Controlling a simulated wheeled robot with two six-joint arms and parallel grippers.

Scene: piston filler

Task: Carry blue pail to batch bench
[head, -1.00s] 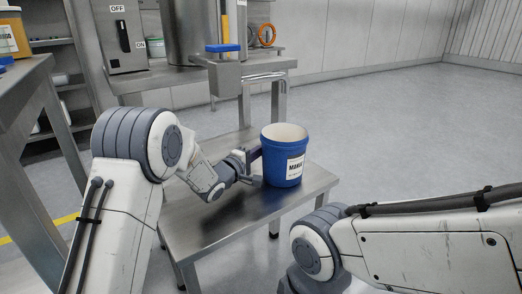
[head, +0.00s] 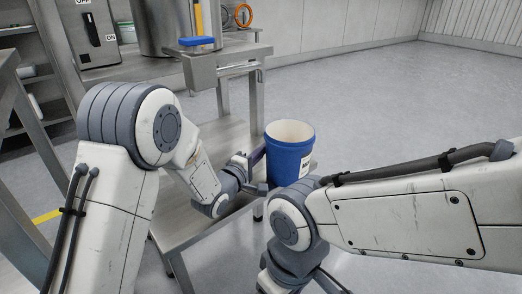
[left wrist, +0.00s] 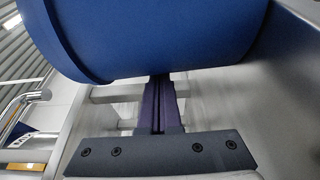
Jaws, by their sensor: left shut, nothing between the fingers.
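The blue pail (head: 290,152) is upright with an open top, pale inside, with a partly hidden white label. My right gripper is out of view. No bench is marked as the batch bench.
A steel counter (head: 110,68) at the back carries a switch box (head: 88,32) and a large steel vessel (head: 162,25). A blue-topped steel fixture (head: 197,68) stands at its front. An orange ring (head: 243,15) is behind. Open grey floor (head: 420,110) lies right.

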